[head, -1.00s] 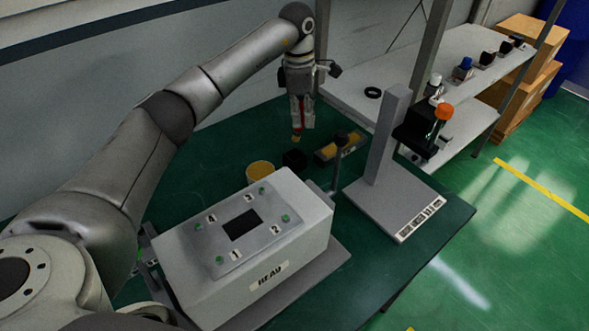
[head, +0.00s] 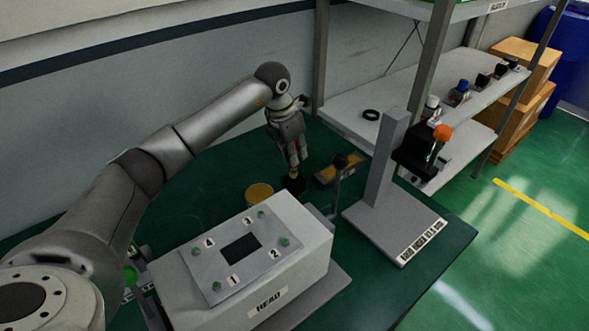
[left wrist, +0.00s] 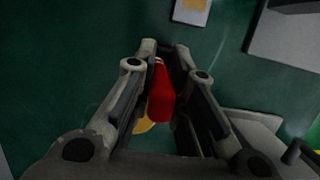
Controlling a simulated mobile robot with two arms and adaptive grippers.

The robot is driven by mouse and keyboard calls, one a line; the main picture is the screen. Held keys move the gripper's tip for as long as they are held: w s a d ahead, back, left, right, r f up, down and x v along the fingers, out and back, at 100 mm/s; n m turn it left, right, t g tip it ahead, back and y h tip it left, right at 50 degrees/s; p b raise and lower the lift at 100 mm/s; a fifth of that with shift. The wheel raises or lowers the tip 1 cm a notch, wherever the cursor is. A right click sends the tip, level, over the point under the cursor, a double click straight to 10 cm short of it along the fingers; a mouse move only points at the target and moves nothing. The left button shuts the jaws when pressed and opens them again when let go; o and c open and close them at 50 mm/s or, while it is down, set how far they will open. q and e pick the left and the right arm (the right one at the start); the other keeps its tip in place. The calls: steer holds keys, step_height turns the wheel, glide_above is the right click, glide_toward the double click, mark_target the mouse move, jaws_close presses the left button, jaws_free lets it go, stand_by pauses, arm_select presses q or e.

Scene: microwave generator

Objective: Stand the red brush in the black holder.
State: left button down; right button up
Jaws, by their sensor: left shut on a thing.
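My left gripper (head: 291,158) points down over the green table, shut on the red brush. In the left wrist view the red brush (left wrist: 160,98) shows between the fingers. In the head view the fingers mostly hide it, and its tan tip shows just below them. The black holder (head: 293,185) is a small dark block on the table, directly below the tip. I cannot tell whether the tip is above the holder's opening or just inside it. I cannot make out the holder in the left wrist view. My right gripper is not in view.
A round yellow-topped container (head: 259,193) stands just left of the holder. A tray with yellow contents (head: 334,172) lies to its right. A grey box with numbered buttons (head: 250,258) is in front, and a grey stand (head: 385,180) rises at the right.

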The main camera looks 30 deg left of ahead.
mark_target(295, 168)
arm_select(q)
step_height(295, 168, down, 5)
steer(key=shift+r+p, duration=0.2)
steer(key=shift+p, duration=0.3)
steer(key=shift+f, duration=0.2)
steer(key=shift+f, duration=0.1)
steer(key=c, duration=1.5)
jaws_free()
steer(key=shift+o, duration=0.2)
steer(key=b+v, duration=0.2)
steer(key=v, duration=1)
steer(key=shift+b, duration=0.4)
